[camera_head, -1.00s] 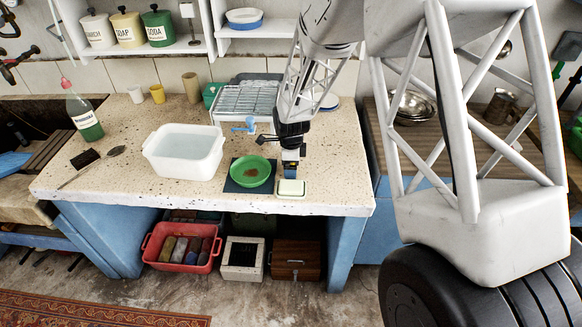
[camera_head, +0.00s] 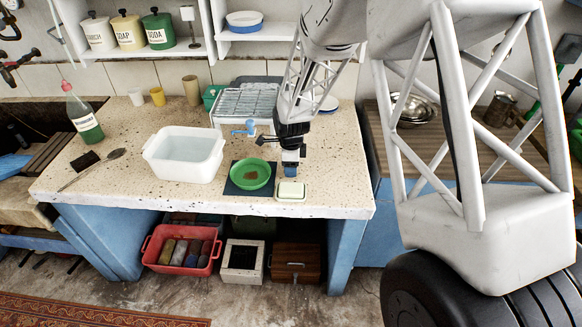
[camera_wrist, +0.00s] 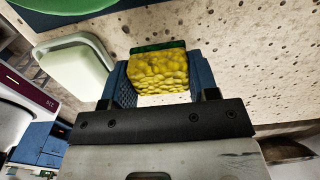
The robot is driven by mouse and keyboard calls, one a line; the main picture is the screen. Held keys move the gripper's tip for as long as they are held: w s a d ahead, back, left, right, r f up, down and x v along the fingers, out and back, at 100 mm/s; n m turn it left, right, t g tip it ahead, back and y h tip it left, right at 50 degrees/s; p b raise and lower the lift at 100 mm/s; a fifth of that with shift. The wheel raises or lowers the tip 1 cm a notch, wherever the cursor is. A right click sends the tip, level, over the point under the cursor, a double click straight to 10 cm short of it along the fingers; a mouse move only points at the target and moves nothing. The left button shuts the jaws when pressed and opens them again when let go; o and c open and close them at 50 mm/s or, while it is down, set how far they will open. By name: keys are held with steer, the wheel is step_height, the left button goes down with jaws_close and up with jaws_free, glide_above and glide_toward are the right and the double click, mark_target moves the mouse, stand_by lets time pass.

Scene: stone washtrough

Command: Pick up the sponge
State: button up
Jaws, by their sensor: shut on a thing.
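The sponge (camera_wrist: 158,72), yellow with a dark green layer along its far side, sits between the two blue fingers in the wrist view. My gripper (camera_wrist: 160,82) is shut on it, with a finger against each side. In the head view my gripper (camera_head: 291,170) points down at the counter's front, just behind a white soap bar. The sponge cannot be made out there. I cannot tell whether it clears the counter.
The soap bar on its dish (camera_head: 291,191) is close in front, and a green bowl (camera_head: 250,174) on a dark mat is just left. A white basin (camera_head: 185,154) stands farther left. The speckled counter (camera_head: 335,165) is clear to the right.

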steer(key=shift+r, duration=0.4)
step_height(320, 180, up, 2)
steer(key=shift+r, duration=0.1)
steer(key=s+d, duration=0.2)
steer(key=s, duration=0.5)
steer(key=s+d+r, duration=0.1)
steer(key=s+d, duration=0.1)
steer(key=s, duration=0.6)
steer(key=shift+s+d, duration=0.15)
steer(key=shift+d, duration=0.25)
steer(key=shift+r, duration=0.1)
steer(key=o, duration=0.4)
steer(key=c, duration=0.3)
steer(key=w+a+r, duration=0.1)
steer(key=w, duration=0.1)
steer(key=w+a+r, duration=0.3)
steer(key=w, duration=0.1)
steer(key=shift+w+a+r, duration=0.15)
steer(key=shift+r, duration=0.15)
